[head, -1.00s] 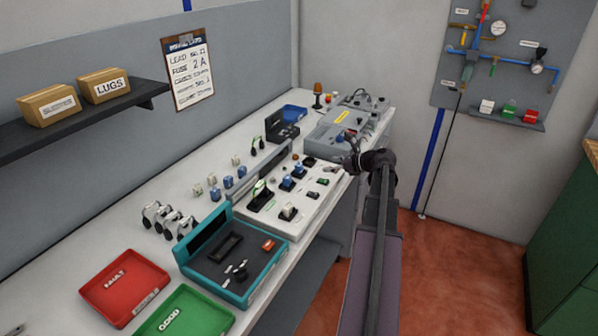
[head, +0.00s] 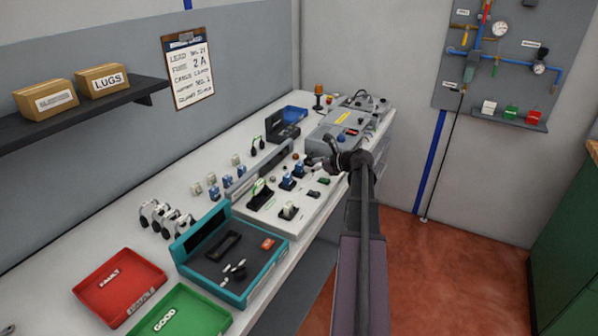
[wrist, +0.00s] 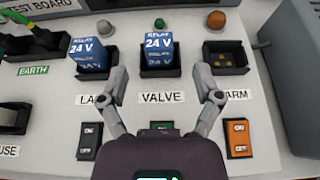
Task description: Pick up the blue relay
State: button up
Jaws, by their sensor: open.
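In the wrist view, a blue relay (wrist: 158,52) marked 24 V sits in a dark socket above the VALVE label. A matching blue relay (wrist: 89,54) sits in the socket above the label to its left, partly covered by my left finger. My gripper (wrist: 160,78) is open and empty, its fingers spread to either side of the VALVE relay's socket. In the head view, my gripper (head: 328,156) is over the test board, beside the socketed blue relays (head: 286,182). Loose blue relays (head: 227,181) stand on the bench behind the board.
The right socket (wrist: 225,60) holds no relay. Rocker switches (wrist: 239,137) and indicator lamps (wrist: 216,20) flank the sockets. A grey box (wrist: 292,70) rises at the right. A teal tray (head: 276,262), red FAULT tray (head: 88,290) and green GOOD tray (head: 215,318) stand nearer on the bench.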

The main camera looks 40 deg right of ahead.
aim_at(302, 166)
jog(key=shift+b+x, duration=1.1)
jog(key=shift+x, duration=1.45)
jog(key=shift+f, duration=0.1)
jog(key=c, duration=1.1)
